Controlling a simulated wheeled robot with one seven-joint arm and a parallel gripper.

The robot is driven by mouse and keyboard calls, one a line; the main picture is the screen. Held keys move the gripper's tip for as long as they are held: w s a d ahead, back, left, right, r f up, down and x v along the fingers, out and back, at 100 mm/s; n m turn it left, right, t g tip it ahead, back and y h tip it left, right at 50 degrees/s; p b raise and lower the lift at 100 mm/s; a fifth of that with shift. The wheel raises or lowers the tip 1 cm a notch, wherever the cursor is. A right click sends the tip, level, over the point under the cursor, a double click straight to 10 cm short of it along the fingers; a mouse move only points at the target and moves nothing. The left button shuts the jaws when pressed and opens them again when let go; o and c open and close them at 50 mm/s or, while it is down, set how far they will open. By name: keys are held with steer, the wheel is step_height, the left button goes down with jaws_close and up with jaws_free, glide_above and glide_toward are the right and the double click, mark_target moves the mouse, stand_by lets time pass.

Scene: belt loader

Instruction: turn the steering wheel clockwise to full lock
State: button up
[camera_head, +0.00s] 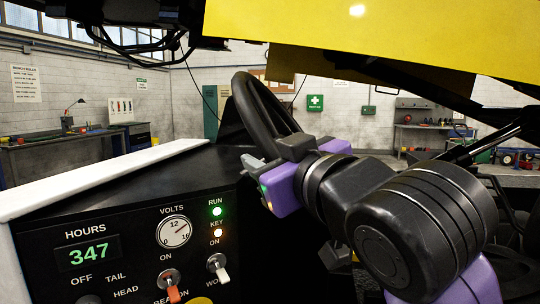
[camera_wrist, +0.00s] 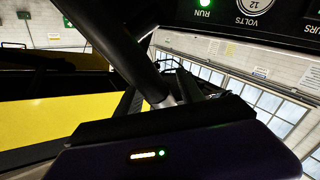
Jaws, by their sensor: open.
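The black steering wheel (camera_head: 256,112) stands steeply tilted behind the dashboard, near the middle of the head view. Its lower part is hidden behind my gripper and wrist. My gripper (camera_head: 264,163), purple with dark fingers, is at the lower part of the wheel and is open. I cannot tell whether the rim lies between the fingers or only beside them. In the wrist view a dark bar, seemingly part of the wheel (camera_wrist: 122,52), runs down close to the gripper body. The fingertips are hard to make out there.
The black instrument panel (camera_head: 130,222) with gauge, lights and toggle switches lies left of and below my gripper. A white ledge (camera_head: 95,182) edges it. A yellow panel (camera_head: 390,30) hangs overhead. Workbenches (camera_head: 65,150) stand far behind.

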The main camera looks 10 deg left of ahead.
steer(key=c, duration=1)
steer(key=shift+a+f, duration=0.1)
stand_by(0.7)
